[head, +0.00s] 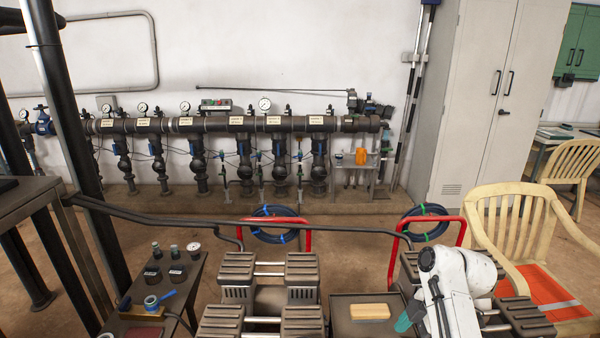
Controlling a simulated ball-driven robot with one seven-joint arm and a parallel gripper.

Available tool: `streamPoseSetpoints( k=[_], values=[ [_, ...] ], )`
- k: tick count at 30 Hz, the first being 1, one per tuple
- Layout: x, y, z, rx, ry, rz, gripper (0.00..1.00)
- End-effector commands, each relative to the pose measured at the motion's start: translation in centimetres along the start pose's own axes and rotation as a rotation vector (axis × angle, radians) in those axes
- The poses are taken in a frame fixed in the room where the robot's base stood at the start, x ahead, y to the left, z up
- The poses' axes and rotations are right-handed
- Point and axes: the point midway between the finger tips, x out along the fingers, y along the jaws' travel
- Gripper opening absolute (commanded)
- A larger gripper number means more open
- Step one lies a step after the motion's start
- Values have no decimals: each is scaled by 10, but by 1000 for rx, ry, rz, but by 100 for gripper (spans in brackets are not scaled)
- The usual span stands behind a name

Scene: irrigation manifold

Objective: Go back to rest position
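My white arm (457,285) shows at the lower right, folded close to my body, with dark strips or cables along one link. The arm runs down to the bottom edge of the picture. My gripper is not clearly visible, so I cannot see its fingers or whether it holds anything. A tan block (370,312) lies on a dark tray (342,301) just left of the arm. A teal item (408,317) sits between the block and the arm, partly cut off.
A pipe manifold (215,124) with gauges and valves runs along the back wall. A side table (200,283) at the lower left holds bottles and blue tape. A cream chair (505,225) stands close right of the arm, before a grey cabinet (490,100). Some floor (340,245) is clear.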

Motion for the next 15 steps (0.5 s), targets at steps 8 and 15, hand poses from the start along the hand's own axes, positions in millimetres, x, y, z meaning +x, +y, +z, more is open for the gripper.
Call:
streamPoseSetpoints(
  k=[8, 15],
  values=[
    [24, -26, 14, 129, -31, 8, 74],
    [53, -65, 31, 316, -76, 32, 74]
  ],
)
